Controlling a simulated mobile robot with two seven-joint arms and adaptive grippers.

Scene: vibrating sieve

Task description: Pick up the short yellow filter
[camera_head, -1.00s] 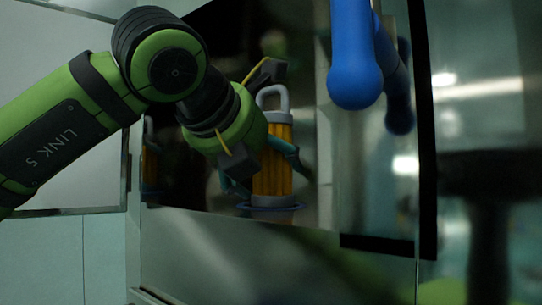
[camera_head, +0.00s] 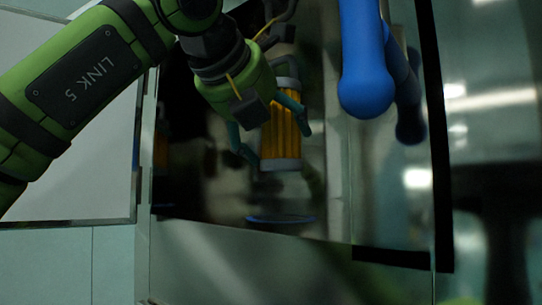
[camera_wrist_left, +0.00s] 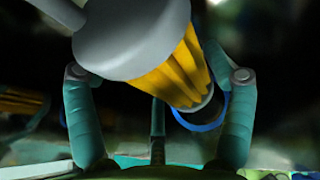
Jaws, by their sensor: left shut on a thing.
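The short yellow filter (camera_head: 281,135) has a yellow pleated body with grey end caps and a grey handle on top. In the head view it hangs upright, clear above a blue ring (camera_head: 281,219) on the dark shiny surface. My left gripper (camera_head: 276,141) is shut on the filter, with a teal finger on either side of it. In the left wrist view the yellow filter (camera_wrist_left: 174,70) lies between the two fingers, its grey cap near the camera, and the blue ring (camera_wrist_left: 207,112) shows beyond it. My right gripper is not in view.
A blue rounded handle (camera_head: 366,75) hangs to the right of the filter, close to it. A glossy panel with a black edge (camera_head: 440,150) stands further right. A pale panel (camera_head: 65,160) is at the left.

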